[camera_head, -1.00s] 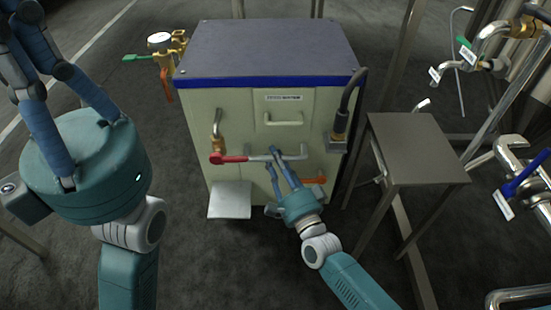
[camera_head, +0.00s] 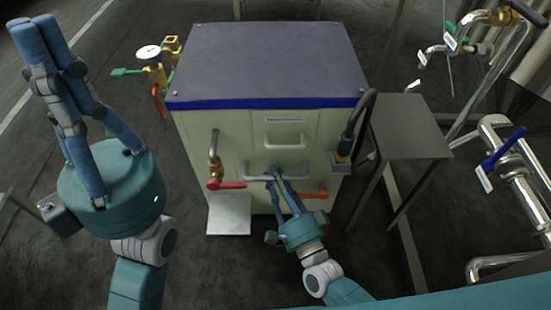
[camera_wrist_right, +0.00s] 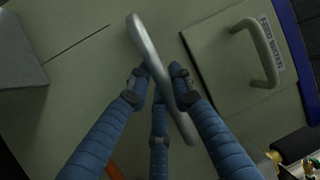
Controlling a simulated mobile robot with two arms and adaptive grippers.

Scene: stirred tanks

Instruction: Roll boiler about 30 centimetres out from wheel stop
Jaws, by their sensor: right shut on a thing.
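The boiler (camera_head: 262,60) is a pale cabinet with a dark grey top and a blue band, upright in the middle of the head view. A grey metal bar handle (camera_head: 258,178) crosses its front. My right gripper (camera_head: 272,176) is shut on this bar; the right wrist view shows its blue fingers around the bar (camera_wrist_right: 147,48). My left gripper (camera_head: 38,25) is raised at the left, away from the boiler, with nothing seen in it. Its fingers point up, and whether they are closed is unclear. I cannot make out a wheel stop.
A grey side table (camera_head: 410,128) stands close to the boiler's right side. Metal pipes with valves (camera_head: 508,160) are at the far right. A gauge with brass fittings (camera_head: 149,53) projects at the boiler's left. A pale plate (camera_head: 229,214) juts out low in front.

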